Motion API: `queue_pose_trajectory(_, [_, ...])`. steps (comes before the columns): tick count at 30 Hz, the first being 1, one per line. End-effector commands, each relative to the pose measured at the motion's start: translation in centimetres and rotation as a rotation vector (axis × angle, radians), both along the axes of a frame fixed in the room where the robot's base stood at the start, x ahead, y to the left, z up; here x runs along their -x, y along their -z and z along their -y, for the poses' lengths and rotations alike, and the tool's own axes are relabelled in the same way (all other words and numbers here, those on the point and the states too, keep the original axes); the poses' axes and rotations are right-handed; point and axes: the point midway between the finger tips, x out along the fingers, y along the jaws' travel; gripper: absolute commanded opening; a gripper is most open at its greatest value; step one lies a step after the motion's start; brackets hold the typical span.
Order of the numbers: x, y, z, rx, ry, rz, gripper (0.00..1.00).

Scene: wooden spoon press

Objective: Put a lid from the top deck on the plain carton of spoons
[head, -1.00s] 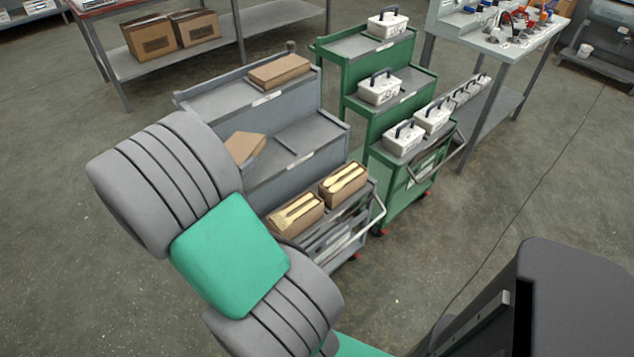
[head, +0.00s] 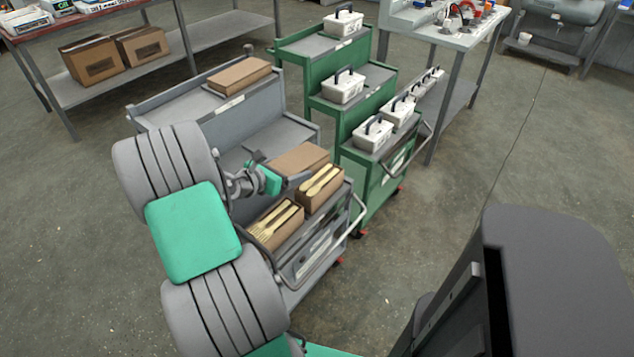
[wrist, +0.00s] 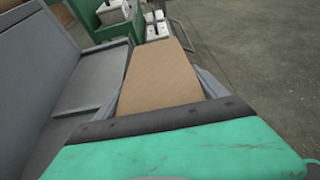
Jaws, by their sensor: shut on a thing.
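My gripper (head: 277,167) is shut on a flat brown cardboard lid (head: 302,156). It holds the lid over the grey cart, near the back of the right carton. The wrist view shows the held lid (wrist: 160,75) between my fingers, sticking out ahead. The right open carton (head: 318,196) holds pale wooden utensils that look like spoons. The left open carton (head: 268,228) holds pale wooden utensils, some with fork-like ends. Both cartons stand on the cart's low front deck. Another brown lid (head: 239,75) lies on the top deck (head: 175,104). Carton markings are too small to tell.
The grey cart's middle deck (head: 240,146) shows bare grey surface beside my gripper. A push handle (head: 358,215) rises at the cart's front right. A green stepped cart (head: 362,178) with white boxes stands close on the right. The floor in front is clear.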

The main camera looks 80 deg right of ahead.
Motion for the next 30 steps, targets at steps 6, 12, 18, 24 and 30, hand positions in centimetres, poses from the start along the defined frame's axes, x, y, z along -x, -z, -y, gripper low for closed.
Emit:
queue_pose_trajectory(6, [3.5,4.1,4.8,-0.003,0.006,-0.001,0.37])
queue_pose_trajectory(12, [4.8,6.9,6.9,0.0,0.003,-0.001,0.37])
queue_pose_trajectory(18, [5.3,9.3,7.8,-0.004,0.001,-0.002,0.37])
queue_pose_trajectory(24, [5.2,10.5,7.8,0.001,0.0,0.0,0.37])
queue_pose_trajectory(30, [5.2,10.9,7.7,0.0,0.0,0.0,0.37])
